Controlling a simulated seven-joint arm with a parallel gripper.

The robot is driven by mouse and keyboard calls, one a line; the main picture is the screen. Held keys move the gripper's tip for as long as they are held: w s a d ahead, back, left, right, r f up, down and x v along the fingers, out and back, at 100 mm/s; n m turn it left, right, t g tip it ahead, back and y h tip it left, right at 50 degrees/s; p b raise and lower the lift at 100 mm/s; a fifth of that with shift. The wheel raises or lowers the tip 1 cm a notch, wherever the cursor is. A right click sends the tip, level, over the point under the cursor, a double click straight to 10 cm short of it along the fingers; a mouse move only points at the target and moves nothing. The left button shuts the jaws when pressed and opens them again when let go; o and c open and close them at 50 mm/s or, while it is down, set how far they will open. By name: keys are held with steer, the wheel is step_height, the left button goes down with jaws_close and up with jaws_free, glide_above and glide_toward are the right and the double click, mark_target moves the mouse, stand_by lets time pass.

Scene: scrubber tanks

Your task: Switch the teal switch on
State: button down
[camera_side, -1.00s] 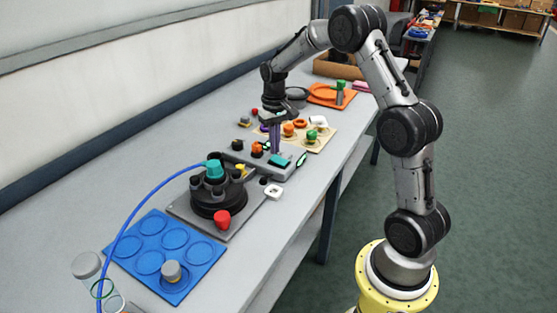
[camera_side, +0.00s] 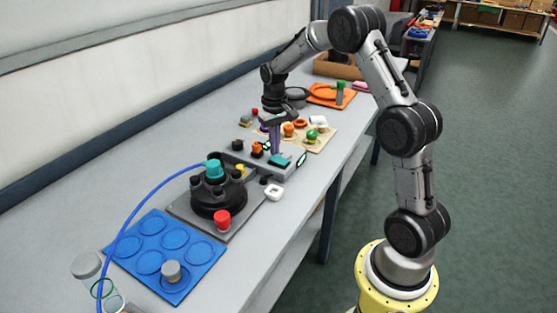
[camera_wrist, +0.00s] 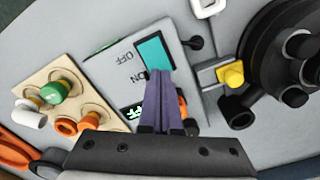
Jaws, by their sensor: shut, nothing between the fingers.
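The teal switch (camera_side: 280,160) is a rocker on a grey box (camera_side: 262,168) on the bench. In the wrist view the teal switch (camera_wrist: 155,52) shows as a flat teal block, with the words OFF and ON printed beside it. My gripper (camera_side: 276,152) points down over the switch. In the wrist view its purple fingertips (camera_wrist: 159,73) are together, with nothing between them, at the ON end of the rocker. I cannot tell whether they touch it. A small lit green-and-white display (camera_wrist: 132,111) is on the box; its text is hard to read.
A black round fixture with a teal knob (camera_side: 213,169) and a red knob (camera_side: 222,218) stands nearer the camera. A beige board (camera_side: 321,143) with coloured parts lies behind the box. A blue tray (camera_side: 165,254) is at the front. A white ring (camera_side: 273,191) lies near the bench edge.

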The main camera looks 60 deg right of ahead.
mark_target(274, 158)
steer(key=shift+f, duration=0.8)
stand_by(0.4)
steer(key=shift+r, duration=3.55)
steer(key=s+a+r+n+t, duration=0.2)
steer(key=s+a+r, duration=0.3)
steer(key=a+r, duration=0.25)
steer(key=s+a+r+n+t, duration=0.1)
steer(key=s+a+r+t, duration=0.1)
steer(key=s+a+r, duration=0.4)
steer(key=s+a+f+n, duration=0.1)
steer(key=s+a+f, duration=0.1)
steer(key=s, duration=0.5)
steer(key=s+a+f+n+t, duration=0.1)
steer(key=s+a+f+n, duration=0.1)
steer(key=s+a, duration=0.2)
steer(key=s, duration=0.3)
steer(key=shift+f+t, duration=0.15)
steer(key=shift+t, duration=0.15)
